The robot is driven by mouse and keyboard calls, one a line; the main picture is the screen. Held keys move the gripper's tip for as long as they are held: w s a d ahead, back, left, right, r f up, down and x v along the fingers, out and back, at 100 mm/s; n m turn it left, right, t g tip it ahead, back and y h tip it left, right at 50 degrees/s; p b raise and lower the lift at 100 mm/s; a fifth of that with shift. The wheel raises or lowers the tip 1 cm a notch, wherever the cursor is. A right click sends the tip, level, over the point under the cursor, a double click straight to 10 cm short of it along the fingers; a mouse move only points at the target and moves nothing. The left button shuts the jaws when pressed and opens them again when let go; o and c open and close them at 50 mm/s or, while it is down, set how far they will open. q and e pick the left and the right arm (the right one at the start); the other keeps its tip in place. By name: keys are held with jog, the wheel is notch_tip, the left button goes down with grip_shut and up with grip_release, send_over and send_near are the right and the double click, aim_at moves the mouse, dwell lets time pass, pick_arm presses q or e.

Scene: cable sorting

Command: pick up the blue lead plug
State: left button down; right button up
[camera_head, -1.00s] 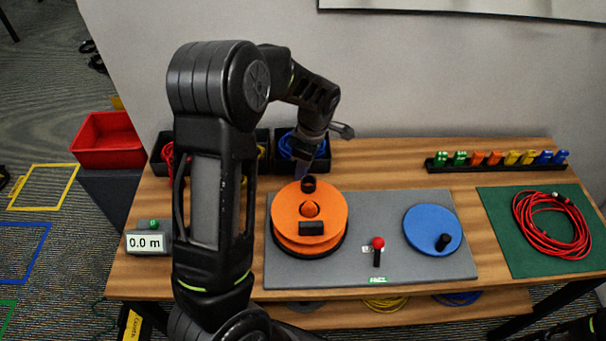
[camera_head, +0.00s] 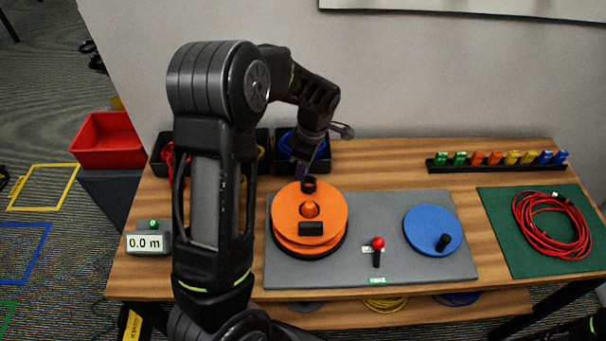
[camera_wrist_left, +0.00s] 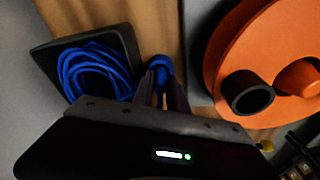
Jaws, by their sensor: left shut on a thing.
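My left gripper (camera_head: 302,172) reaches down at the front of the black bin (camera_head: 322,160) that holds the blue lead (camera_head: 289,143). In the left wrist view the gripper (camera_wrist_left: 162,82) is shut on the blue lead plug (camera_wrist_left: 160,64), whose blue end shows between the fingertips. The blue lead's coil (camera_wrist_left: 95,72) lies in the bin beside the gripper. Most of the plug is hidden by the fingers. My right gripper is not clearly in view.
An orange reel (camera_head: 290,205) with a black handle stands close in front of the left gripper on a grey board (camera_head: 400,277). A blue disc (camera_head: 425,222), a red-knobbed lever (camera_head: 377,244) and a coiled red cable (camera_head: 540,235) lie to the right. Colored clips (camera_head: 495,158) line the back.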

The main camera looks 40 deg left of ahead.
pick_arm(q)
jog(key=shift+r, duration=0.1)
notch_tip(320, 180, up, 9)
jog(key=shift+f+b, duration=0.1)
jog(key=shift+b, duration=0.3)
jog(key=shift+r, duration=0.55)
jog(key=s+d+r+p, duration=0.4)
jog(key=s+d+r, duration=0.2)
jog(key=r, duration=0.1)
jog(key=shift+p, duration=0.4)
jog(key=shift+s, duration=0.1)
